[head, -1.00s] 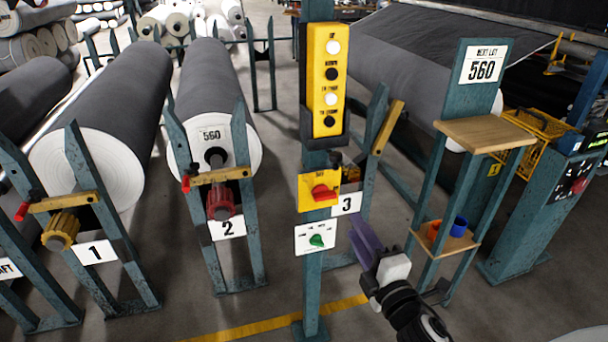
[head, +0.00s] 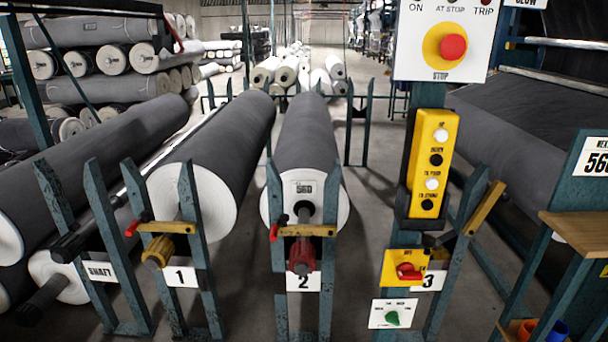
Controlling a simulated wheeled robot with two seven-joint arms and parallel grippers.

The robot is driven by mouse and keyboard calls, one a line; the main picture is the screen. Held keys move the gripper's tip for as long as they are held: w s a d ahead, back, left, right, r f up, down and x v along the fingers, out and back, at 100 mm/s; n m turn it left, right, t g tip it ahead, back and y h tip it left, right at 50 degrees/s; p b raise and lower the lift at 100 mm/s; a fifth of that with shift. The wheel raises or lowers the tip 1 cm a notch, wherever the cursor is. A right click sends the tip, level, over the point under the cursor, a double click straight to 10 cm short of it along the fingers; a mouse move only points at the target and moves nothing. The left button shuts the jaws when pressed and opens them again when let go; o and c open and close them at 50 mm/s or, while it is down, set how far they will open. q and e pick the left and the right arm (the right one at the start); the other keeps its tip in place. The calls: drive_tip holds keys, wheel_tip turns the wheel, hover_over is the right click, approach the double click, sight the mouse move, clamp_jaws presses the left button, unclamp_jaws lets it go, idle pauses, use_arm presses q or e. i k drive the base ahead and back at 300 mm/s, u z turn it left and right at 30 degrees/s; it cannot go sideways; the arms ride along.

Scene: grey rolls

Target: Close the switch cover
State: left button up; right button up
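A post stands right of centre. It carries a yellow switch box with a red rotary switch (head: 405,267) and below it a white plate with a green knob (head: 393,314). Higher up are a yellow push-button box (head: 432,165) and a white panel with a large red stop button (head: 453,47) on a yellow ring. I cannot tell which part is the switch cover or whether a cover is open. Neither of my grippers is in view.
A wooden shelf (head: 580,228) stands at the right, with an orange cup (head: 525,330) and a blue cup (head: 557,331) below. Bare floor (head: 372,200) shows behind the post.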

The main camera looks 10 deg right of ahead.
sight(428, 242)
drive_tip(key=z, duration=0.45)
drive_tip(key=k, duration=1.15)
drive_tip(key=u, duration=0.15)
drive_tip(key=i, duration=0.7)
drive_tip(key=u, duration=0.3)
